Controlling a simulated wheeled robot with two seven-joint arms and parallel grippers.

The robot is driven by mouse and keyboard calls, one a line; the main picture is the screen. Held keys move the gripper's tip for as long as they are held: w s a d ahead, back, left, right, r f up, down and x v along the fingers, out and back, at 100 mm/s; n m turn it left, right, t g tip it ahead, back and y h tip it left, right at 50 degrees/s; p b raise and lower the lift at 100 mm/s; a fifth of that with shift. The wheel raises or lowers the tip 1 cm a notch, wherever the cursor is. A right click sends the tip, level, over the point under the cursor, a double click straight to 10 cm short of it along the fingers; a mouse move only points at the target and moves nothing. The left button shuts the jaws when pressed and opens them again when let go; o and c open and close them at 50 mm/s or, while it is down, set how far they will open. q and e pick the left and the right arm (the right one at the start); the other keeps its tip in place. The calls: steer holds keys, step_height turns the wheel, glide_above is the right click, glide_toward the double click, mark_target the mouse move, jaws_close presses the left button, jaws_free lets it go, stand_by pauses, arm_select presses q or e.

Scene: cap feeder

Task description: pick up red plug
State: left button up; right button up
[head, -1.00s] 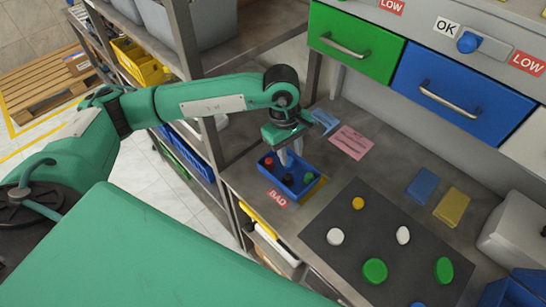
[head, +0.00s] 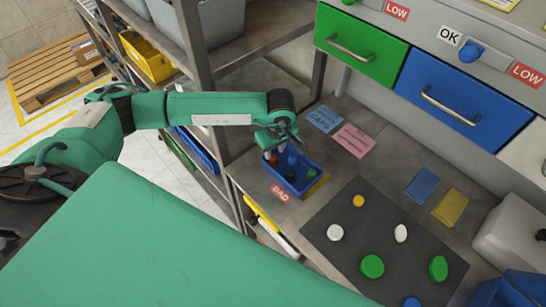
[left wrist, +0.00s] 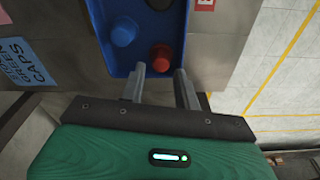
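The red plug (head: 272,160) stands in the left corner of a small blue tray (head: 299,191) on the bench. In the left wrist view the red plug (left wrist: 161,56) lies just beyond and between the two fingertips. My left gripper (head: 279,151) is over the left end of the tray. Its fingers (left wrist: 159,71) are apart with nothing held between them. Whether they touch the plug cannot be told. My right gripper is not in view.
A blue plug (left wrist: 124,32) stands beside the red one. A black plug (head: 290,176) and a green plug (head: 311,173) share the tray. A dark mat (head: 345,240) with several caps lies to the right. A shelf post (head: 200,90) rises left of the bench.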

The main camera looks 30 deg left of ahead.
mark_target(273, 156)
arm_select(q)
steer(key=f, duration=0.1)
steer(key=f+p, duration=0.1)
steer(key=f, duration=0.1)
steer(key=shift+s+a, duration=0.1)
steer(key=shift+a, duration=0.1)
steer(key=shift+s+f, duration=0.2)
steer(key=shift+f, duration=0.1)
steer(key=shift+w+f, duration=0.2)
steer(key=shift+w+a+f, duration=0.1)
steer(key=shift+w, duration=0.2)
steer(key=shift+c, duration=0.4)
steer(key=c, duration=0.3)
steer(key=shift+c, duration=0.7)
steer(key=shift+r, duration=0.2)
steer(key=shift+p, duration=0.3)
